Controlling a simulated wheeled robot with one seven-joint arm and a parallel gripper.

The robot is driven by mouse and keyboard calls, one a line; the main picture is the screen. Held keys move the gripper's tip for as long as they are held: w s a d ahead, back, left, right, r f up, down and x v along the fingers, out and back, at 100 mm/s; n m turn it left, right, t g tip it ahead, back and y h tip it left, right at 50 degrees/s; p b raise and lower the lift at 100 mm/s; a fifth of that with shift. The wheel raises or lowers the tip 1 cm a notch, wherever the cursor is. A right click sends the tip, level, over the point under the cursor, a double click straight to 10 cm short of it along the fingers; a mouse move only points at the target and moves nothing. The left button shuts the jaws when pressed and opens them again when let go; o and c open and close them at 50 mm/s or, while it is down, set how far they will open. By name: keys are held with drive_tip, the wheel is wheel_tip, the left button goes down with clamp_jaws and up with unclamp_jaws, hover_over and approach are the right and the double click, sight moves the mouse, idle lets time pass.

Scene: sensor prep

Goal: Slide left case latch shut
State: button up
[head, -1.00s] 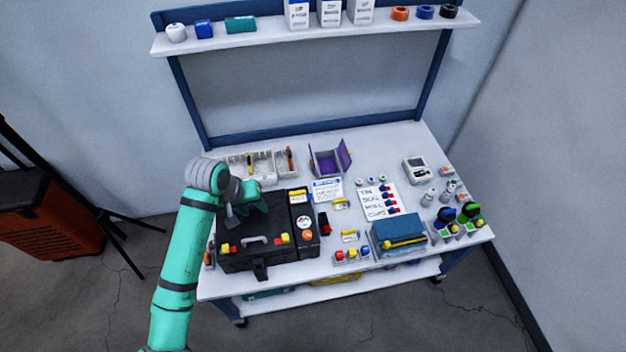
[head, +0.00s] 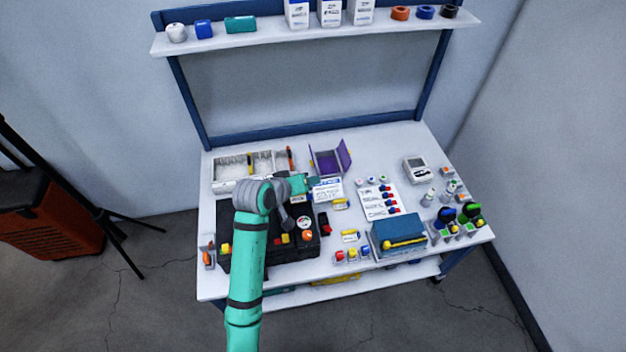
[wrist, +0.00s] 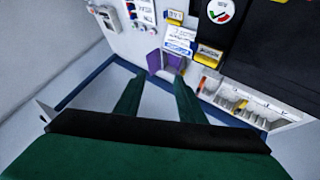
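The black case (head: 228,215) lies at the left of the bench, lid down, partly covered by my arm in the head view. A yellow latch piece (head: 226,248) shows at its left front; I cannot tell how far it is slid. A red and yellow latch (head: 286,238) sits at its right front. In the wrist view the case (wrist: 280,50) fills the upper right. My gripper (head: 312,184) is above the case's back right corner, well apart from the left latch. Its fingers (wrist: 157,90) are spread and empty in the wrist view.
A purple open box (head: 330,160) and a white divided tray (head: 230,172) stand behind the case. A white label card (head: 327,190) lies near my gripper. A blue case (head: 398,232) and several small parts occupy the right side. An overhead shelf (head: 270,32) spans the back.

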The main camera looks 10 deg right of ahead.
drive_tip(key=shift+d+r+t+h, duration=0.15)
drive_tip(key=shift+d+r+t, duration=0.05)
drive_tip(key=shift+d, duration=0.4)
drive_tip(key=shift+d+r+t+h, duration=0.15)
drive_tip(key=shift+d+r+t, duration=0.05)
drive_tip(key=shift+d, duration=0.4)
